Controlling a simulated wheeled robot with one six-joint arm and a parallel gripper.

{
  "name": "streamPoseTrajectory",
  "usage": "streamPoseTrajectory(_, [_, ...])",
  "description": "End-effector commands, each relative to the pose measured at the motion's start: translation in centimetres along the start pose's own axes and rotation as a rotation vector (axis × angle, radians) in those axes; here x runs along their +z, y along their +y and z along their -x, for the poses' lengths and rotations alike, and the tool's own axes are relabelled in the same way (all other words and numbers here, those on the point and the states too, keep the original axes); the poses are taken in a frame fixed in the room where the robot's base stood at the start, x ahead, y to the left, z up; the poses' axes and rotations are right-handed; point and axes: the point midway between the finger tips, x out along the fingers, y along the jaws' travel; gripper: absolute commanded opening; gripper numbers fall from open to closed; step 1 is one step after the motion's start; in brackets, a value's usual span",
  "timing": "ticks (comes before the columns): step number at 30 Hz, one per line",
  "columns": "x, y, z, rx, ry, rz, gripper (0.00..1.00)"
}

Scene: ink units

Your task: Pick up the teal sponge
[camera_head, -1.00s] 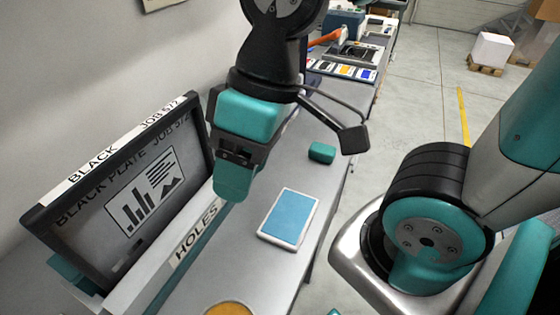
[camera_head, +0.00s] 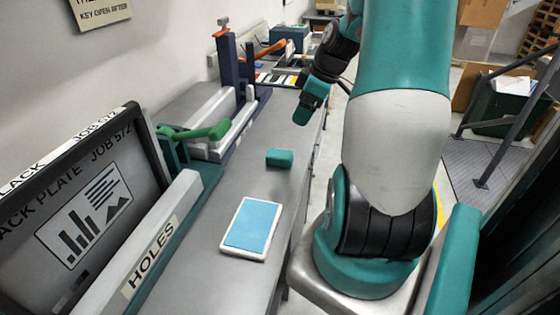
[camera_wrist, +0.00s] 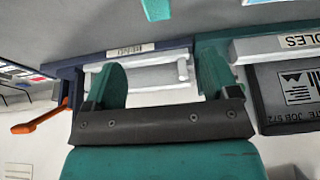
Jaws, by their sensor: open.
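The teal sponge (camera_head: 280,158) is a small block lying on the grey bench, beyond the blue pad in the head view. In the wrist view, a teal shape at the top edge, partly cut off, looks like the sponge (camera_wrist: 157,9). My gripper (camera_head: 304,114) is above the bench, farther back than the sponge and slightly to its right, apart from it. In the wrist view my gripper (camera_wrist: 161,76) has its two teal fingers spread, with nothing held between them.
A blue pad with a white rim (camera_head: 252,228) lies nearer on the bench (camera_head: 205,263). The HOLES rail (camera_head: 150,255) and black plate (camera_head: 95,220) stand at left. A green-handled device (camera_head: 212,130) is left of the sponge. The bench around the sponge is clear.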

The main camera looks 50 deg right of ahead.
Motion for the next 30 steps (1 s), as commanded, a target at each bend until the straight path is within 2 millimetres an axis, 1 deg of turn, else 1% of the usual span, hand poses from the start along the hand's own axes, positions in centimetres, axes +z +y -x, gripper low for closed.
streamPoseTrajectory(2, [0.3, 0.2, -0.9, -0.001, 0.0, 0.0, 0.81])
streamPoseTrajectory(5, [0.3, 0.1, -2.8, -0.004, 0.0, 0.001, 0.81])
streamPoseTrajectory(12, [0.2, 0.1, -8.3, -0.004, -0.001, 0.0, 0.81])
streamPoseTrajectory(15, [0.2, 0.1, -10.1, -0.002, -0.002, 0.0, 0.81])
streamPoseTrajectory(18, [0.2, 0.2, -11.3, 0.0, -0.001, 0.001, 0.81])
streamPoseTrajectory(25, [0.2, 0.3, -12.7, 0.0, 0.0, 0.0, 0.81])
streamPoseTrajectory(30, [0.1, 0.6, -14.9, -0.001, -0.001, 0.0, 0.81])
